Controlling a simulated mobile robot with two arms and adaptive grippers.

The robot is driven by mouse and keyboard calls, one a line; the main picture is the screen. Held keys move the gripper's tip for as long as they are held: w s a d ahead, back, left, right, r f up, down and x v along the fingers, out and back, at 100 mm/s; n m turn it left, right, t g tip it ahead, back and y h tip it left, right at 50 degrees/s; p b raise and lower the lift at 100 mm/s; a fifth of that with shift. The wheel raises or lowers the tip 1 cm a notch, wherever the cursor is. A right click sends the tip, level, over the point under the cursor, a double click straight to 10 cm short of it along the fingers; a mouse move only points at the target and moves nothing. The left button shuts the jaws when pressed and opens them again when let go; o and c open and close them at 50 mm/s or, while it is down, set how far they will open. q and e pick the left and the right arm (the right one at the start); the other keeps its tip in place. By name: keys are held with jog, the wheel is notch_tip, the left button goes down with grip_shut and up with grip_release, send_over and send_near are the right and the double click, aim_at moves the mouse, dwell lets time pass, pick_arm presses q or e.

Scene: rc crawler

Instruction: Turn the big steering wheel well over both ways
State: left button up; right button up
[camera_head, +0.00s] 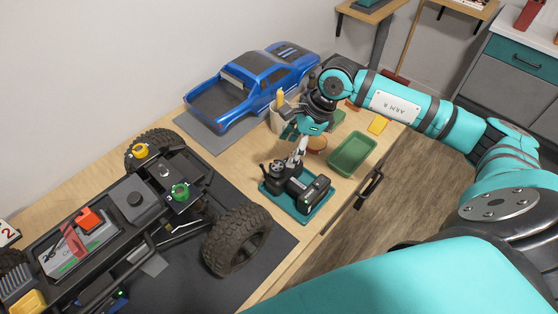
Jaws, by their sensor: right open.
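A black hand controller (308,192) sits in a teal tray (270,189) near the table's front edge. A dark, round wheel-like part (279,170) stands at its left end; I cannot tell for sure that it is the big steering wheel. My right gripper (297,157) reaches down from the back, with its fingertips just above or at the controller's upper side. It is open and appears to hold nothing. Whether the fingers touch the controller is too small to tell. My left gripper is not in view.
A crawler chassis (130,205) with large knobby tyres stands on a dark mat at left. A blue truck body (255,80) lies behind on a grey mat. A green tray (352,153) is right of my gripper. A holder (279,117) with tools stands behind it.

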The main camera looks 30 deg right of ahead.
aim_at(278, 165)
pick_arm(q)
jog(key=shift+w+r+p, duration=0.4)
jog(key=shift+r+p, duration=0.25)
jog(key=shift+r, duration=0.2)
pick_arm(e)
jog(key=x, duration=0.8)
jog(key=shift+c, duration=0.3)
jog(key=c, duration=1.1)
jog(key=shift+f+n+b, duration=0.1)
jog(key=shift+n+b, duration=0.3)
jog(key=shift+b, duration=0.35)
jog(key=n+g+b, duration=0.1)
jog(key=n+b, duration=0.1)
jog(key=b, duration=0.1)
jog(key=n+b, duration=0.2)
jog(key=b, duration=0.1)
jog(key=shift+w+f+g+y, duration=0.1)
jog(key=shift+w+g+y, duration=0.05)
jog(key=shift+g+y, duration=0.2)
pick_arm(q)
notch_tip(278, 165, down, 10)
jog(key=b, duration=0.3)
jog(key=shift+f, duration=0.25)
pick_arm(e)
jog(key=shift+r+n+g, duration=0.25)
jog(key=shift+n+g, duration=0.3)
jog(key=shift+n, duration=0.75)
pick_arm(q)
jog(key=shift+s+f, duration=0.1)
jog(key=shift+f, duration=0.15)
